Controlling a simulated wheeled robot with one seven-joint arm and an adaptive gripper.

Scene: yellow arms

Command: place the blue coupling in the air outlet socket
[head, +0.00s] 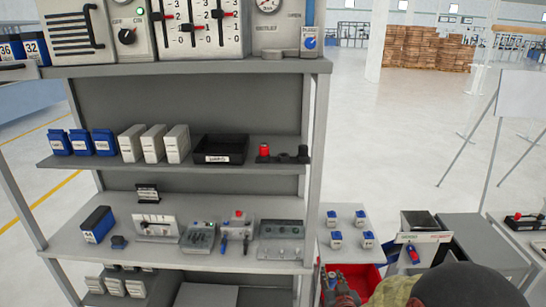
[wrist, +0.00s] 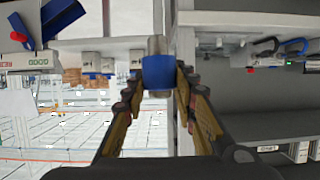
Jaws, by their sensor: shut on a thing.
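My gripper (wrist: 158,84) is shut on the blue coupling (wrist: 157,73) in the wrist view. The coupling is a short blue sleeve with a grey metal stub at its top and bottom, held between the two fingertips. In the head view my gripper (head: 340,280) is low at the bottom, in front of the red bin and right of the shelf's right post. I cannot make out the coupling there. I cannot tell which fitting is the air outlet socket. A panel with several small connectors (head: 235,232) stands on the lower shelf, and a gauge panel (head: 280,22) is on top.
The grey shelf unit (head: 190,68) holds blue boxes (head: 80,142), white boxes (head: 155,143) and a black tray (head: 220,150). The red bin (head: 374,277) is beside its right post. A side table (head: 350,222) carries several small blue-and-white blocks. Open floor (head: 420,130) lies behind.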

